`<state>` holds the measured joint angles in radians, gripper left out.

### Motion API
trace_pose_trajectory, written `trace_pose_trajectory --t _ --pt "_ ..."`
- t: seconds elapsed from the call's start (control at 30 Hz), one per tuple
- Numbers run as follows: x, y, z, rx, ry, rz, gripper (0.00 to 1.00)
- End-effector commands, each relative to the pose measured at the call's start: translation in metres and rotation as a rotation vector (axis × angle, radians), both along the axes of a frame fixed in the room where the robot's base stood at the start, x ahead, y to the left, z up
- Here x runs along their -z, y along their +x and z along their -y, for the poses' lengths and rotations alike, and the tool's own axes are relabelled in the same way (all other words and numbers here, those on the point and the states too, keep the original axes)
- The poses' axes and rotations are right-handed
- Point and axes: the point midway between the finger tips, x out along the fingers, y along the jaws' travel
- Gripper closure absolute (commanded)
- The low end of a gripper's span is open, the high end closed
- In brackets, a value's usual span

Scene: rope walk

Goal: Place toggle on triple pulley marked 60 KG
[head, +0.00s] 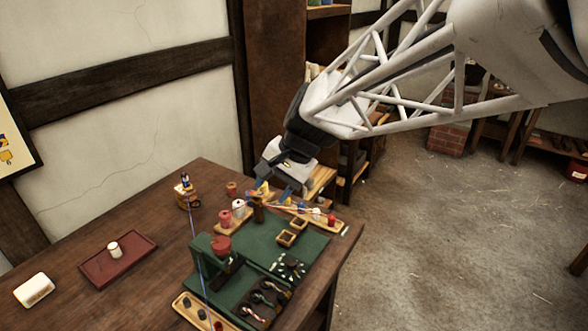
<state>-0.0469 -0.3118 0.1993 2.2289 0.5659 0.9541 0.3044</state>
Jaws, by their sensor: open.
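My gripper (270,190) is open, pointing down over the far part of the green board (262,228) on the wooden table. Its fingertips are close to a small brown wooden post (258,213); I cannot tell whether they touch it. Several dark round pieces with silvery hook-like parts (265,298) sit in a dark holder at the board's near end. These may be pulleys, but no 60 KG marking can be read. I cannot make out for certain which small piece is the toggle.
A dark red tray (118,259) with a white cylinder and a white block (34,290) lie at left. A thin cord runs down from a small brown stand (187,197).

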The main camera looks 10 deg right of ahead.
Motion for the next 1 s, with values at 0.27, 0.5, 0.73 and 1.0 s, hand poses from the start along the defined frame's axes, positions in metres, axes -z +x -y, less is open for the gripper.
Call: trace_pose_trajectory --t 0.27,0.5,0.73,1.0 --pt "-0.004 -0.076 0.04 -0.178 -0.196 0.108 0.5" --pt "-0.001 -0.136 0.073 -0.332 -0.372 0.179 0.5" --pt "0.005 -0.177 0.096 -0.443 -0.504 0.218 0.5" --pt "0.008 -0.191 0.105 -0.487 -0.554 0.229 0.5"
